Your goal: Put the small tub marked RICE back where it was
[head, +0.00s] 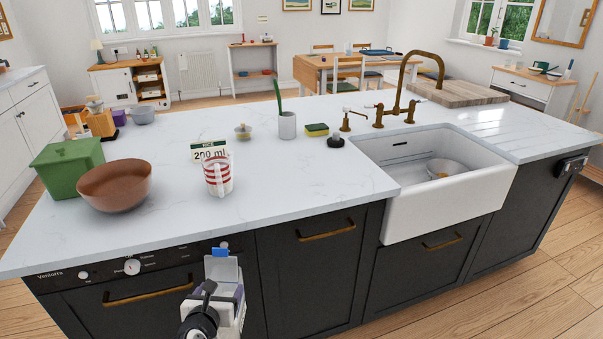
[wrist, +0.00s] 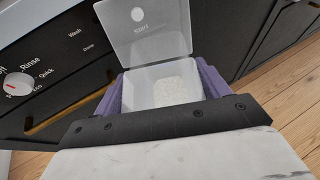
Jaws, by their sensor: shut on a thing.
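My gripper (wrist: 160,88) is shut on a small translucent tub (wrist: 160,101), with a purple finger on each side. The tub's lid stands open, and white grains lie inside. In the head view, my gripper (head: 226,290) holds the tub (head: 222,269) low in front of the dark dishwasher front, below the worktop edge. A card (head: 208,151) on the worktop reads 200 ml, with a faint word above it that looks like RICE. A clear jug with red bands (head: 217,177) stands just in front of the card.
A brown bowl (head: 115,186) and a green lidded box (head: 66,167) stand left on the worktop (head: 300,185). A plant pot (head: 287,125), sponge (head: 317,130) and dark round object (head: 336,141) stand behind. The white sink (head: 440,212) is right. The worktop's front middle is clear.

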